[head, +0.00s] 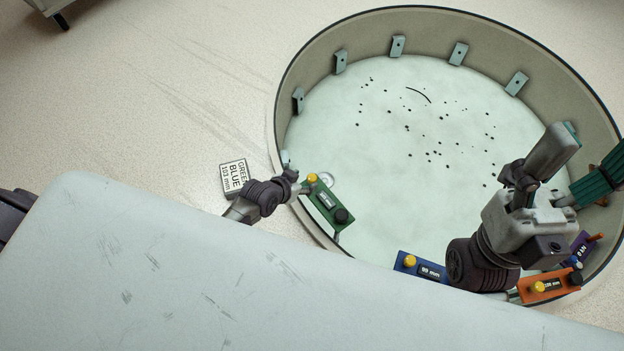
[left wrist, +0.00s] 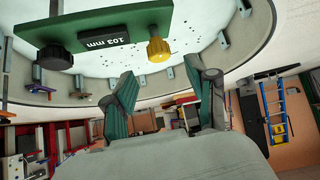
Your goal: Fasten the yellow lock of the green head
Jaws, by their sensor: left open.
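The green head (head: 328,205) stands at the pan's near-left rim, with its yellow lock (head: 312,179) at the upper-left end and a black knob (head: 341,215) at the other end. My left gripper (head: 294,178) is just left of the yellow lock; its fingers are hard to make out there. The left wrist view shows the green head (left wrist: 104,26) close up, labelled 103 mm. Its yellow lock (left wrist: 158,49) lies ahead of the gap between my open left fingers (left wrist: 167,82), apart from both. My right gripper (head: 598,185) is at the right edge, its jaw opening unclear.
The blue head (head: 424,269), orange head (head: 550,287) and purple head (head: 579,246) stand along the near-right rim, close to my right arm. The round pan (head: 400,210) has brackets around its wall. A label card (head: 234,177) lies on the floor at left.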

